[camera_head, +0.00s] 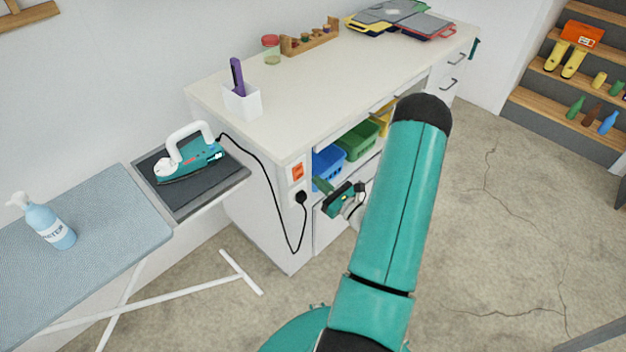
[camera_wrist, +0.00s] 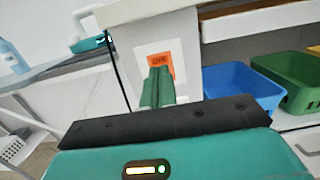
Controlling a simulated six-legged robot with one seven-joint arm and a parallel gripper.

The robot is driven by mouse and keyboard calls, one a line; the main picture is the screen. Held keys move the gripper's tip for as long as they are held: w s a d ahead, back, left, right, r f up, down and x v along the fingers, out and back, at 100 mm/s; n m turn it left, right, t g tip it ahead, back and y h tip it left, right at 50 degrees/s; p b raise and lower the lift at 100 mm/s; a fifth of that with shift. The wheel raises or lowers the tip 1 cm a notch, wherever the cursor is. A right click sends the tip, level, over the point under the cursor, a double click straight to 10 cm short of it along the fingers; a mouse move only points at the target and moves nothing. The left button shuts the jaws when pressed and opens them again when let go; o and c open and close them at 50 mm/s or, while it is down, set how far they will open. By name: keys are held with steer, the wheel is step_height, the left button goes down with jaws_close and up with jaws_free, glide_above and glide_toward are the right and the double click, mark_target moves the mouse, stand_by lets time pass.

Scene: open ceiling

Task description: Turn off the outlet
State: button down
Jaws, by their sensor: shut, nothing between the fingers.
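The outlet has an orange switch (camera_head: 298,172) on the white end panel of the counter. A black plug (camera_head: 300,197) sits in it just below, with a black cord up to the iron (camera_head: 190,160). In the wrist view the orange switch (camera_wrist: 160,60) shows straight ahead, partly hidden behind my fingertips. My gripper (camera_head: 318,183) is shut and empty, just right of the outlet in the head view. The green fingers (camera_wrist: 158,73) are together and point at the switch. I cannot tell whether they touch it. The marking on the switch is too small to read surely.
An ironing board (camera_head: 95,245) with a spray bottle (camera_head: 48,222) stands left. A blue bin (camera_head: 328,163) and a green bin (camera_head: 358,140) sit on the counter's shelf near my gripper. The black cord (camera_head: 270,195) hangs beside the panel. The floor at right is open.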

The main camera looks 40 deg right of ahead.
steer(key=s+r, duration=0.1)
steer(key=s, duration=0.7)
steer(key=shift+d+r, duration=0.1)
steer(key=w+a+r+n+g+y, duration=0.2)
steer(key=a+r+n+g+y, duration=0.5)
steer(key=a+n, duration=0.45)
steer(key=w+a+r+n+g+y, duration=0.2)
steer(key=a+r+n+g+y, duration=0.45)
steer(key=a, duration=0.75)
steer(key=s+a+r+n+h, duration=0.3)
steer(key=s+r+n+h, duration=0.1)
steer(key=r+n+h, duration=0.3)
steer(key=s+a+r+n+h, duration=0.4)
steer(key=r+n+h, duration=0.3)
steer(key=n, duration=0.3)
steer(key=shift+s+a+r+n, duration=0.3)
steer(key=shift+s+r, duration=0.45)
steer(key=shift+r, duration=0.15)
